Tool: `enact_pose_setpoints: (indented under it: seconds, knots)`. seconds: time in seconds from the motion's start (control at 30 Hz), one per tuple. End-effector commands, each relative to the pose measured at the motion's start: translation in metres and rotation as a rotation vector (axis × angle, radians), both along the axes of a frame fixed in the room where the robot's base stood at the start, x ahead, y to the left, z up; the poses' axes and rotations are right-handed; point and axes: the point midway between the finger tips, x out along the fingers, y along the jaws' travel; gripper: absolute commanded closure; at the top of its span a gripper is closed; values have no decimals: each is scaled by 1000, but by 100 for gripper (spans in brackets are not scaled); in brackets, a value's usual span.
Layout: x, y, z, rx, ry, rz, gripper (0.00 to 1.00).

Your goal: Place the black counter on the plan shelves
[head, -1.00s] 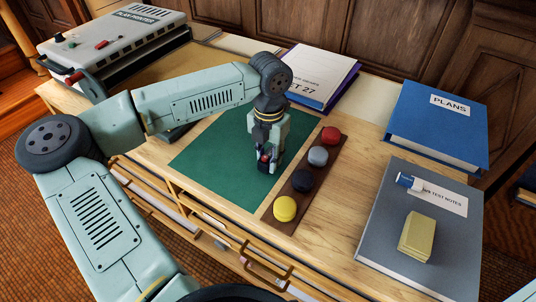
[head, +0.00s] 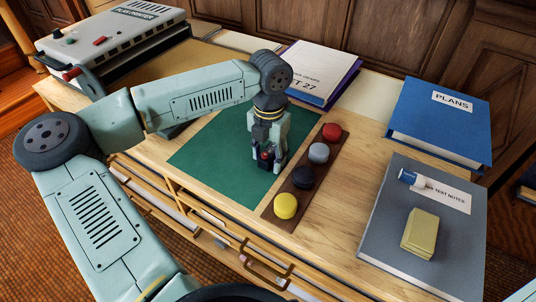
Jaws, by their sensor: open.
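The black counter (head: 303,177) sits on a narrow brown strip (head: 287,190), between the grey counter and the yellow counter. My gripper (head: 268,164) points down over the green mat (head: 215,160), left of the strip and apart from the black counter. Its fingers are open. A small dark and reddish shape shows between the fingers, and I cannot tell what it is. Wooden slots and drawer fronts (head: 215,229) run along the desk's front below the top. I cannot tell for sure which part is the plan shelves, and my arm hides some of this front.
A red counter (head: 332,132), a grey counter (head: 319,152) and a yellow counter (head: 286,205) share the strip. A blue PLANS binder (head: 438,125) and a grey notes book (head: 385,235) lie right. A white book (head: 315,72) and a plan printer (head: 115,40) stand behind.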

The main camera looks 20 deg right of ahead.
Motion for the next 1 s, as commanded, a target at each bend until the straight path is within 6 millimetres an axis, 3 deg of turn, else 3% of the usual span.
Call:
enact_pose_setpoints:
  seconds: [0.33, 0.7, 1.0]
  knots:
    - [2, 0, 20, 0, -5, 1, 53]
    - [2, -2, 101, 0, -4, 0, 53]
    - [2, -2, 129, -1, -1, 0, 53]
